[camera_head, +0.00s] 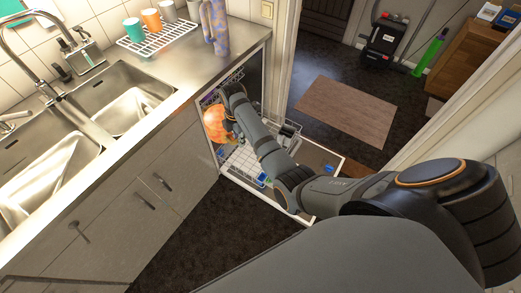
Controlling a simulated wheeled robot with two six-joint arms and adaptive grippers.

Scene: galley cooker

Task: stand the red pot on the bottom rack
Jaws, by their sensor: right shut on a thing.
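The red pot (214,121), orange-red and rounded in this light, is at the left side of the open dishwasher, just above or at the bottom rack. My right gripper (230,126) is at the pot's right side and shut on it. My wrist and forearm cover part of the pot and the gripper's fingers. The bottom rack (241,160) is pulled out over the lowered door. I cannot tell whether the pot touches the rack. My left gripper is not in view.
Dark dishes (287,136) stand at the rack's right side, and small blue items (264,179) lie near its front. Above are the counter (185,72), a patterned bottle (214,27) and a cup rack (158,39). A mat (346,110) lies on the floor beyond.

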